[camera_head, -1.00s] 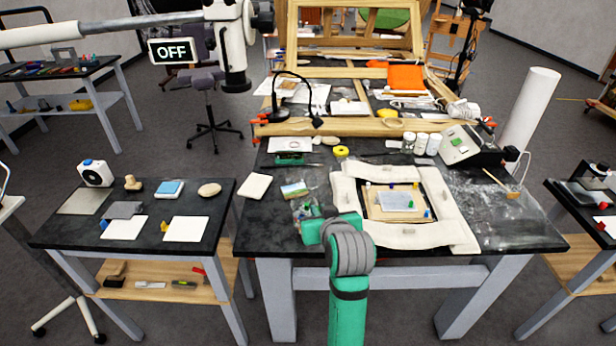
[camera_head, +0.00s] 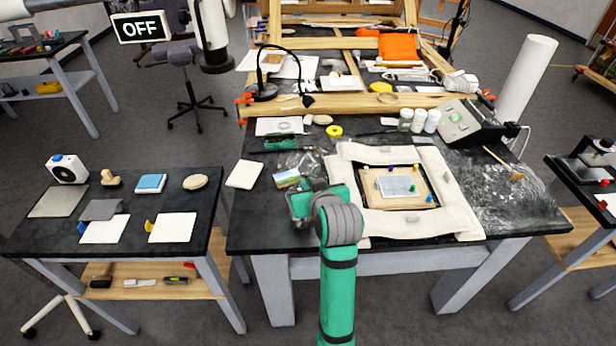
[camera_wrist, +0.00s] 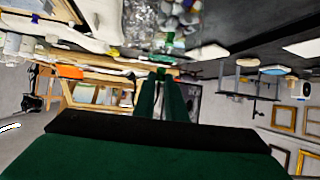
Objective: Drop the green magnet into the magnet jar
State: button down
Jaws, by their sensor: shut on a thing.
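My gripper (camera_head: 303,203) is over the left front part of the dark worktable, left of the padded frame. In the wrist view its dark green fingers (camera_wrist: 160,76) are close together, shut on a small green piece at their tips, which I take for the green magnet (camera_wrist: 160,71). Green on green makes its outline hard to tell. The magnet jar, with coloured and pale bits inside, shows at the top of the wrist view (camera_wrist: 184,14). In the head view my gripper and wrist hide most of the jar. I cannot tell whether the magnet is directly above its mouth.
A cream padded frame (camera_head: 452,203) surrounds a board with several coloured magnets, right of my gripper. Clear crumpled film (camera_head: 300,160), a small picture (camera_head: 287,178) and a yellow tape roll (camera_head: 335,131) lie behind. A white sheet (camera_head: 244,174) lies to the left.

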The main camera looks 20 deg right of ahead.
jog(key=shift+f, duration=1.2)
jog(key=c, duration=1.7)
grip_release()
jog(key=v, duration=1.1)
jog(key=shift+f, duration=0.1)
